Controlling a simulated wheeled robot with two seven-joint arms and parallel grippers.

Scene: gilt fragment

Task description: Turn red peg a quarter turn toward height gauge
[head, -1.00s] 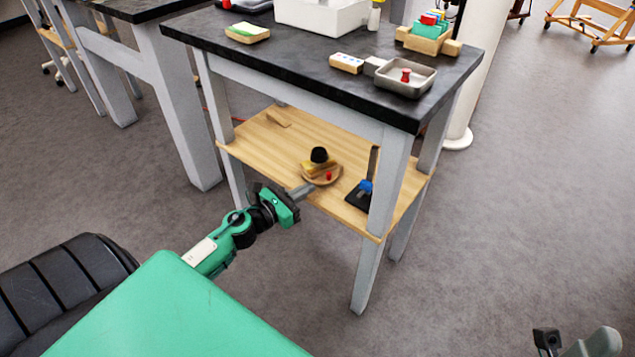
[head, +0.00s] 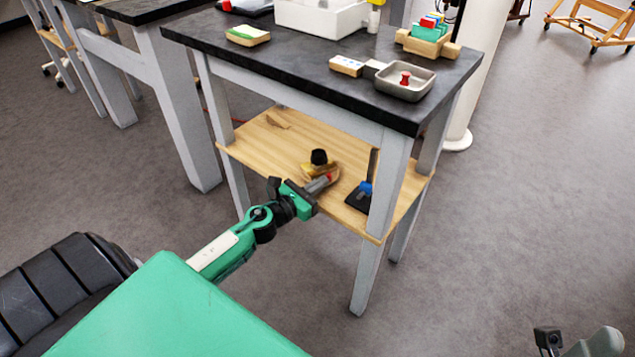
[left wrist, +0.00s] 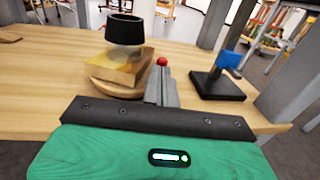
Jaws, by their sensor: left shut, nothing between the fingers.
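The red peg (head: 329,176) stands at the near right rim of a round wooden turntable (left wrist: 103,86) on the lower shelf. The peg's red top (left wrist: 162,61) also shows in the left wrist view, just beyond my fingertips. My left gripper (head: 319,184) is shut and empty, with its tips right at the peg. I cannot tell whether they touch it; the fingers hide the peg's lower part in the wrist view. The height gauge (head: 362,193), with a dark base, upright post and blue slider, stands to the right of the peg.
A gilt block (left wrist: 122,68) with a black cylinder (left wrist: 124,30) above it sits on the turntable. The shelf (head: 262,135) has free room at the left. The dark tabletop (head: 300,62) overhangs it, and a grey table leg (head: 372,260) stands at the right.

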